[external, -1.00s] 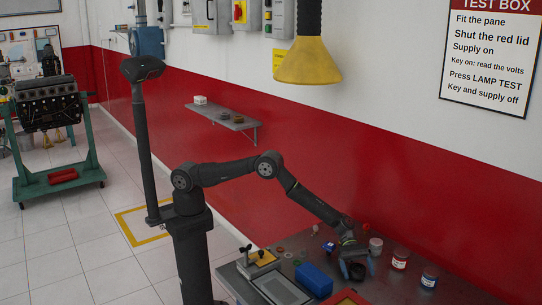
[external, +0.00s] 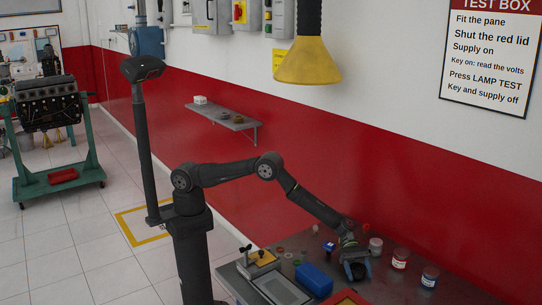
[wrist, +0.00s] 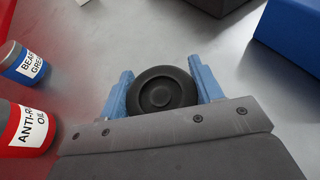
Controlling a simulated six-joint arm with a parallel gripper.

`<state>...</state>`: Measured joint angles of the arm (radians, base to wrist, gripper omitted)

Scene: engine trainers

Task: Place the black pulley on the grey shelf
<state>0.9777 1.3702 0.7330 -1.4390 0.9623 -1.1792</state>
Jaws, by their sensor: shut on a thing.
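The black pulley (wrist: 160,92) is round and dark and sits between the two blue fingers of my gripper (wrist: 163,85) in the wrist view. The fingers touch or nearly touch its sides, and my gripper is shut on it. In the external view my gripper (external: 357,272) is low over the metal bench, with the pulley mostly hidden there. Whether the pulley still rests on the bench is hard to tell. The grey shelf (external: 222,117) is on the red wall, far back and left of the gripper.
Right of the gripper stand several cans, one with a red label (external: 400,259) and one blue (external: 430,277). A yellow lamp (external: 308,62) hangs above.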

